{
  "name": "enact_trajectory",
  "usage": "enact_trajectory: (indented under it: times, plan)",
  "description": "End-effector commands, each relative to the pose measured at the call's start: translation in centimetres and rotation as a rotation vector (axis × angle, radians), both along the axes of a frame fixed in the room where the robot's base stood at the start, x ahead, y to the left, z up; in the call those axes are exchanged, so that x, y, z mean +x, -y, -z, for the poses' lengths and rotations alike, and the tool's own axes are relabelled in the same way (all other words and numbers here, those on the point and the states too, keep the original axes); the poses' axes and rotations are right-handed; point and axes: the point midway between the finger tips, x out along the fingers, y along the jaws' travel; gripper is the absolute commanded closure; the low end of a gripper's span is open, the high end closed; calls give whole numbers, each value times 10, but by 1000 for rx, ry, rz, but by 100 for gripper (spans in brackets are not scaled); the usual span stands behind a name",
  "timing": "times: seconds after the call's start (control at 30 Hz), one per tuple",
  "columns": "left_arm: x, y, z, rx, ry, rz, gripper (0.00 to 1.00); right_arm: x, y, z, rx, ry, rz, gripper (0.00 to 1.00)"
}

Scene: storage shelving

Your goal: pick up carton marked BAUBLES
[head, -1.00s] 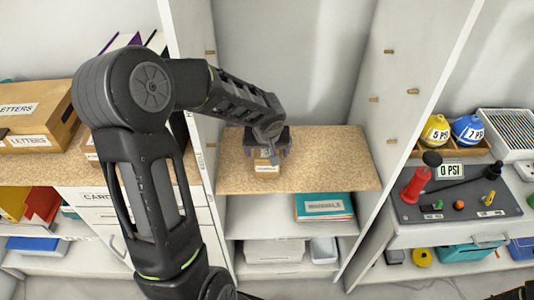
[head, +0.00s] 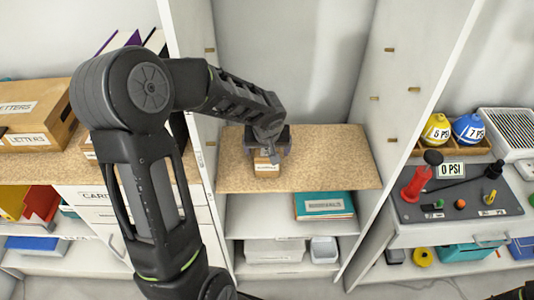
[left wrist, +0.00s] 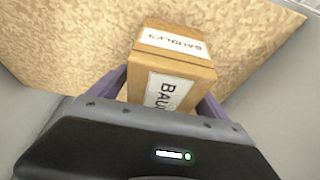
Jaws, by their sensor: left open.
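The carton marked BAUBLES (head: 266,168) is a small brown box with white labels. It stands on the cork-topped shelf (head: 330,165) of the middle unit. The carton (left wrist: 175,62) also shows in the left wrist view, with labels on its top and near side. My left gripper (head: 268,150) is over the carton, hiding its upper back part. In the left wrist view the open fingers of my left gripper (left wrist: 163,98) lie on either side of the carton's near end. Whether they touch it I cannot tell. My right gripper is not clearly in view.
White upright panels (head: 385,110) bound the shelf on both sides. The cork surface right of the carton is clear. Teal folders (head: 324,205) and a white bin (head: 323,250) sit below. A LETTERS box (head: 30,115) stands at left.

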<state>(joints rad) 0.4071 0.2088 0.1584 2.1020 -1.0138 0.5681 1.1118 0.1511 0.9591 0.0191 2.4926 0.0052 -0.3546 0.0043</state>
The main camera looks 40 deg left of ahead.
Motion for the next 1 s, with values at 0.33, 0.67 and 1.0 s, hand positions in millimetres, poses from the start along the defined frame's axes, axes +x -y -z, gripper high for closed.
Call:
enact_trajectory:
  times: [0.33,0.67,1.0]
  plan:
    - [0,0,2,0,0,1,13,0,0,6,0,0,0,64]
    - [0,0,2,0,0,1,13,0,0,6,0,0,0,64]
    - [0,0,2,0,0,1,39,0,0,6,0,0,0,64]
